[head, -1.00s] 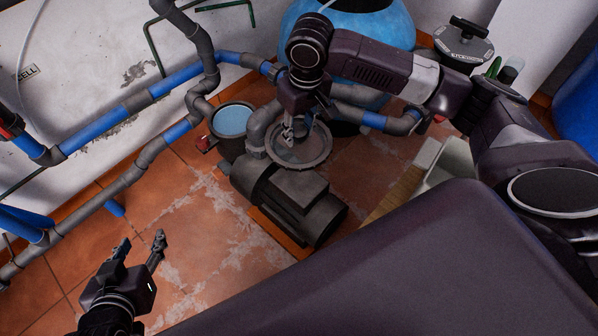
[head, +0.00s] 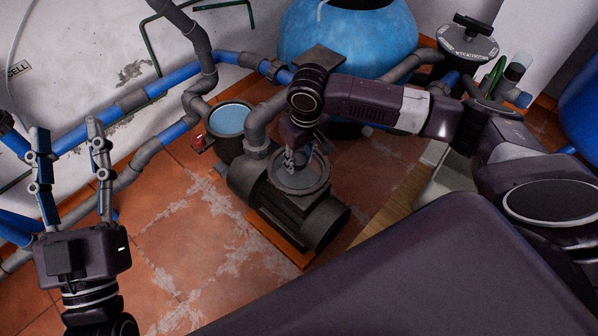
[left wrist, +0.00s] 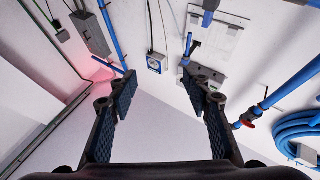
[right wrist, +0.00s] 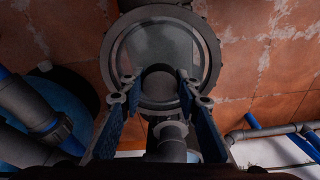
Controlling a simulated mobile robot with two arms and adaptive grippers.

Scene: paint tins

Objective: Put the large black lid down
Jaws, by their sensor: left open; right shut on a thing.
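The large black lid (head: 310,180) is a round disc with a dark rim and a greyish, see-through-looking middle. My right gripper (head: 290,160) is shut on it at its centre and holds it over the dark pump (head: 285,210) in the head view. I cannot tell whether the lid touches the pump. In the right wrist view the lid's rim (right wrist: 112,50) shows beyond the fingers of my right gripper (right wrist: 158,90). My left gripper (head: 70,132) is open and empty at the left, raised before the pipes. In the left wrist view my left gripper (left wrist: 163,88) points at the wall.
An open round pot (head: 229,120) with pale blue inside stands left of the pump, with a grey pipe (head: 257,125) between. A blue tank (head: 345,45) stands behind. Blue and grey pipes run along the wall. The tiled floor (head: 185,240) at lower left is clear.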

